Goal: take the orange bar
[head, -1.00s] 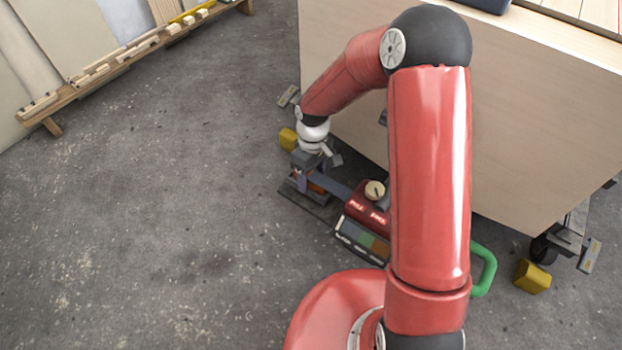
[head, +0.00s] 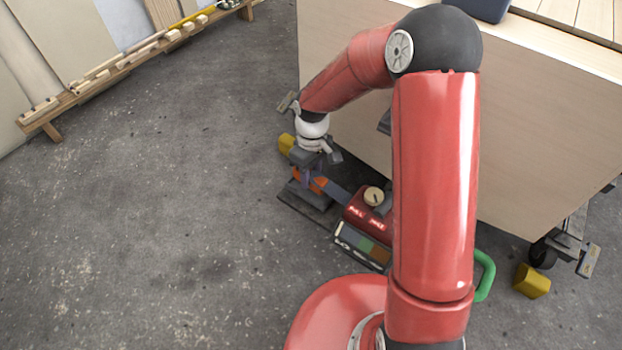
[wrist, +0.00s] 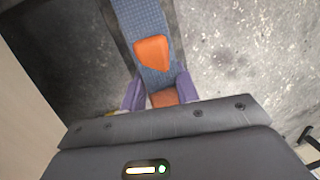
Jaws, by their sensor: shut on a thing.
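My gripper (head: 308,177) is low beside the wooden cabinet, over the end of a red machine (head: 366,212) on the floor. In the wrist view its purple fingers (wrist: 160,94) are shut on an orange piece, the orange bar (wrist: 164,98), partly hidden by my gripper body. A second orange patch (wrist: 152,53), rounded, lies on the machine's blue-grey arm (wrist: 143,18) just beyond the fingers. In the head view, orange shows at the fingers and beside them; how the bar meets the machine is unclear.
The plywood cabinet (head: 440,130) stands close on the right, with casters and yellow blocks (head: 531,281) at its foot. A green handle (head: 485,274) shows beside my arm. A timber rack (head: 130,62) lines the left wall. The concrete floor between is clear.

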